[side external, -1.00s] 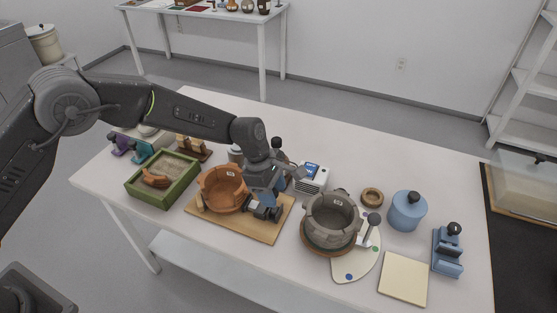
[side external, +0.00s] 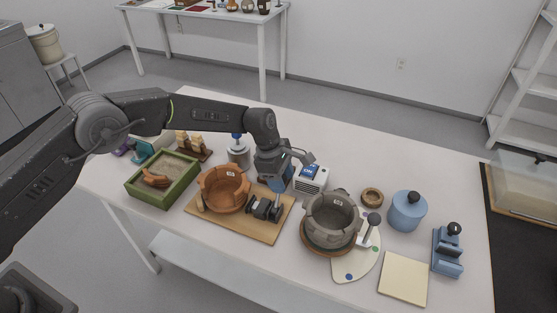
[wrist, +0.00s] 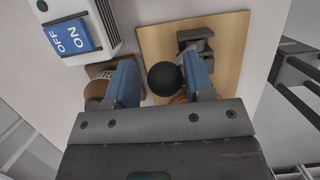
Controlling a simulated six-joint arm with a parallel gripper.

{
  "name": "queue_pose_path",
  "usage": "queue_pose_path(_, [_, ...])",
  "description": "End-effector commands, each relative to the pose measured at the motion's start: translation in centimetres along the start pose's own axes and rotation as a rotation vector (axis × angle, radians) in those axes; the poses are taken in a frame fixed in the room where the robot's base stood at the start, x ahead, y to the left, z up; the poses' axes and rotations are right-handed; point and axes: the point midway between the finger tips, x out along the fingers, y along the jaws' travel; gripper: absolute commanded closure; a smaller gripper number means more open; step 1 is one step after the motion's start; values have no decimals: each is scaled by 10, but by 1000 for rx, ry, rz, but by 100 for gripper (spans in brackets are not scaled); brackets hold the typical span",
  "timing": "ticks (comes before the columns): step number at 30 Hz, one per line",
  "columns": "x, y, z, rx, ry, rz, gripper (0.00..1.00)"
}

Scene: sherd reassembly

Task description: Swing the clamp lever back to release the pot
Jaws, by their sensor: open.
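The orange-brown pot (side external: 224,189) stands upright on a wooden board (side external: 235,230), with gaps in its rim. A dark clamp (side external: 265,208) sits on the board to the right of the pot; its grey block (wrist: 197,42) also shows in the wrist view. My gripper (side external: 285,180) is open above the back edge of the board, behind the clamp. In the wrist view a round black knob (wrist: 165,78) appears between the blue fingers of my gripper (wrist: 162,85). I cannot tell whether they touch it.
A white box with a blue ON/OFF switch (wrist: 68,38) stands close to my gripper; it is also in the side view (side external: 311,179). A grey pot (side external: 330,215) stands to the right. A green sand tray (side external: 163,182) is at left. The table front is clear.

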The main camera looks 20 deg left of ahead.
Motion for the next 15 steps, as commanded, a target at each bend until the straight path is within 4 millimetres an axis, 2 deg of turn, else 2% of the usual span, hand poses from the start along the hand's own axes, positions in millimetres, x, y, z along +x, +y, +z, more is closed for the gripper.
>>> queue_pose_path(12, [15, 20, -5, -2, 0, 2, 52])
queue_pose_path(15, [8, 20, -5, -2, 0, 4, 52])
